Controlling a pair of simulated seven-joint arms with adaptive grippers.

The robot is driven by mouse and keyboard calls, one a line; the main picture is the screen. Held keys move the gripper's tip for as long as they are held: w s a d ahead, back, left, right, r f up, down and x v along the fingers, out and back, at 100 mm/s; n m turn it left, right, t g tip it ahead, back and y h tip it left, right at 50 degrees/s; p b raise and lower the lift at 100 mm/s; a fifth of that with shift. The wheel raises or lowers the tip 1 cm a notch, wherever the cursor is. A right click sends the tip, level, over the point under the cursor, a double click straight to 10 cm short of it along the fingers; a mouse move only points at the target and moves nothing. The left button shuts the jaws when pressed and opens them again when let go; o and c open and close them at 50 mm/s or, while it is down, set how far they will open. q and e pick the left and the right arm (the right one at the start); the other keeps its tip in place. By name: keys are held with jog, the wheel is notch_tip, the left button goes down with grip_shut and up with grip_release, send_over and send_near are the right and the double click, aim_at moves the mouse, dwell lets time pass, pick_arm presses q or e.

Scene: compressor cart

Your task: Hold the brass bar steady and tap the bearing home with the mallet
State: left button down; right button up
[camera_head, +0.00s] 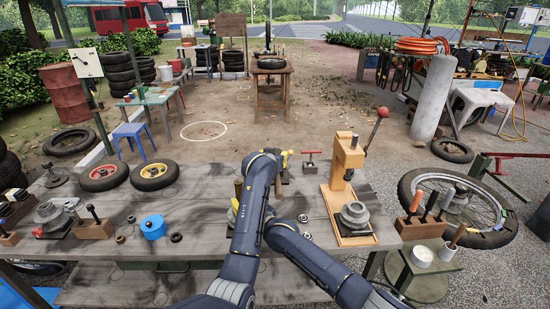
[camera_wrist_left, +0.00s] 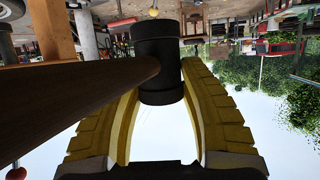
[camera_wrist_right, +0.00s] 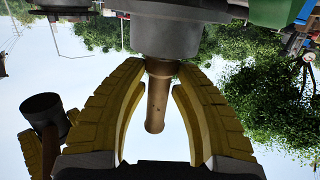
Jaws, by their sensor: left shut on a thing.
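In the right wrist view, which is upside down, my right gripper (camera_wrist_right: 162,72) is closed around the upper brass bar (camera_wrist_right: 156,105). The bar stands upright with its lower end at a grey round housing (camera_wrist_right: 168,38). The bearing itself is hidden. In the left wrist view, also upside down, my left gripper (camera_wrist_left: 158,88) holds the mallet (camera_wrist_left: 157,45), with its black head between the yellow fingers and its brown handle running across the left side. The mallet also shows beside the bar, apart from it, in the right wrist view (camera_wrist_right: 42,106). In the head view my arms overlap and hide most of this.
A wooden press (camera_head: 345,180) with a red-knobbed lever stands right on the grey bench (camera_head: 190,190). Two small wheels (camera_head: 154,175) lie at the back left. A spoked wheel (camera_head: 465,210) is at the far right.

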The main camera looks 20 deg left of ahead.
pick_arm(q)
jog(key=shift+a+r, duration=0.1)
jog(key=shift+r, duration=0.05)
jog(key=shift+a+r, duration=0.2)
jog(key=shift+a, duration=0.05)
jog(key=s+a+r+m+h, duration=0.1)
jog(key=s+a+r+h, duration=0.15)
jog(key=a+r, duration=0.5)
jog(key=s+a+r+m+h, duration=0.1)
jog(key=s+r+m+h, duration=0.1)
jog(key=s, duration=1)
jog(key=shift+a+m+g+h, duration=0.2)
jog(key=shift+m+g+h, duration=0.2)
jog(key=shift+m+h, duration=0.4)
jog(key=shift+f, duration=1.45)
